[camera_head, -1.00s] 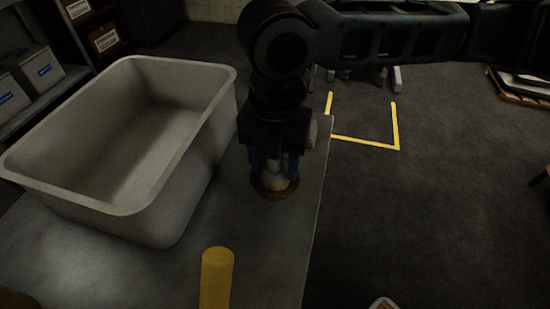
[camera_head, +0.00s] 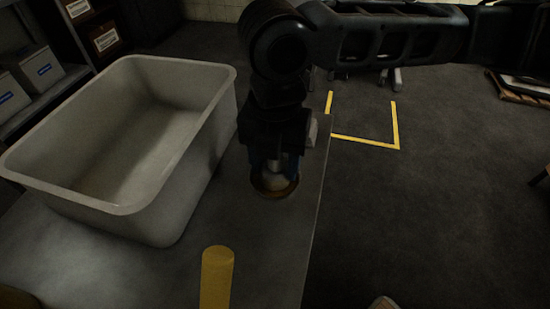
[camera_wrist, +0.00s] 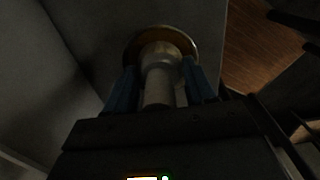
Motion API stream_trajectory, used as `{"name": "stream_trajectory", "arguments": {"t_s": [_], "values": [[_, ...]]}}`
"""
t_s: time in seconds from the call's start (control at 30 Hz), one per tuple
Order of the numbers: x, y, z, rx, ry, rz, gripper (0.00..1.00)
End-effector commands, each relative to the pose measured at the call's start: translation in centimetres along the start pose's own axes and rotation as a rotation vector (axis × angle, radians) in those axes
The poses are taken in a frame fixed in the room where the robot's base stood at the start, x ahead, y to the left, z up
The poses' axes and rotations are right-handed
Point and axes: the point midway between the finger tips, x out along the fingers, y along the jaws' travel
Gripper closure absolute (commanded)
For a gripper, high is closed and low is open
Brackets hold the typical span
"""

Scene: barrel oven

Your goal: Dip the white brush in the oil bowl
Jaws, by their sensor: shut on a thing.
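My gripper (camera_head: 274,168) points down over the table and is shut on the white brush (camera_head: 275,181). In the wrist view the pale brush (camera_wrist: 161,68) stands between the two blue fingers (camera_wrist: 160,88). The oil bowl (camera_head: 274,192) is a small round brown bowl on the table, directly under my gripper. In the wrist view the bowl's rim (camera_wrist: 188,44) shows behind the brush. The brush's lower end overlaps the bowl in both views. The bristle tip is hidden, and I cannot tell whether it touches the oil.
A large pale tub (camera_head: 165,205) stands on the table left of my gripper. A yellow cylinder (camera_head: 217,277) stands at the near side. The grey table (camera_head: 265,245) ends just right of the bowl. Shelves with boxes (camera_head: 38,67) are at the far left.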

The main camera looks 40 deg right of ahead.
Motion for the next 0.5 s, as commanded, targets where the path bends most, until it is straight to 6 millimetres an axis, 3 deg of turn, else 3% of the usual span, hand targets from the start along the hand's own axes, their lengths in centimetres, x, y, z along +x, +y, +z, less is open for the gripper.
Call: {"name": "stream_trajectory", "arguments": {"t_s": [0.27, 0.5], "values": [[0.2, -0.1, 0.0, 0.001, 0.001, -0.003, 0.7], [-1.1, 0.0, 0.0, 0.001, 0.001, -0.002, 0.7]]}}
